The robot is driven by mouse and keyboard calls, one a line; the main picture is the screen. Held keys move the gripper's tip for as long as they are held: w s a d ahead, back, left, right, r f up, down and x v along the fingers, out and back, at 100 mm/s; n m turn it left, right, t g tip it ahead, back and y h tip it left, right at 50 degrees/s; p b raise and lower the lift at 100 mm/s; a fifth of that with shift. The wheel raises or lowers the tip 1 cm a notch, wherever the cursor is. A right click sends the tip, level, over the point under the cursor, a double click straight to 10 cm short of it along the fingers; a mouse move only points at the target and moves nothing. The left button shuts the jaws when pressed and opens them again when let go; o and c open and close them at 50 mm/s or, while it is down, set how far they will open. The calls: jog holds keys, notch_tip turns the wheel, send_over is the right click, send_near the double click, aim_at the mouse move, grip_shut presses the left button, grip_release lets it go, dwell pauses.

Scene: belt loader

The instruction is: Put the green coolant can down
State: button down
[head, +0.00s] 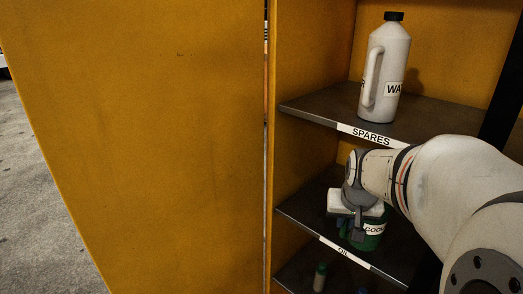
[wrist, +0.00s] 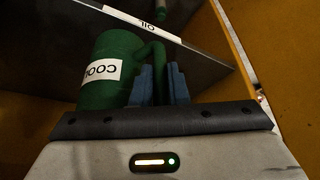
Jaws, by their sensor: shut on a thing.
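The green coolant can (head: 371,238) has a white label reading "COOL" and is at the shelf marked "OIL" (head: 315,222) inside the yellow cabinet. My gripper (head: 352,215) is over the can in the head view and hides part of it. In the wrist view the can (wrist: 118,62) is left of the blue fingers of my gripper (wrist: 163,84), which are shut on its green handle. The can is close to the shelf surface; I cannot tell whether its base touches it.
A white jug (head: 386,75) with a black cap stands on the "SPARES" shelf (head: 320,103) above. A small green-capped bottle (head: 320,277) is on the shelf below. The yellow cabinet door (head: 150,130) is on the left. My arm fills the right side.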

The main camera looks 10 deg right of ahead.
jog(key=w+d+f+p, duration=0.2)
jog(key=w+f, duration=0.1)
jog(key=w, duration=0.4)
jog(key=shift+d+f, duration=0.15)
jog(key=shift+f, duration=0.2)
jog(key=shift+f, duration=0.15)
jog(key=c, duration=1.4)
grip_release()
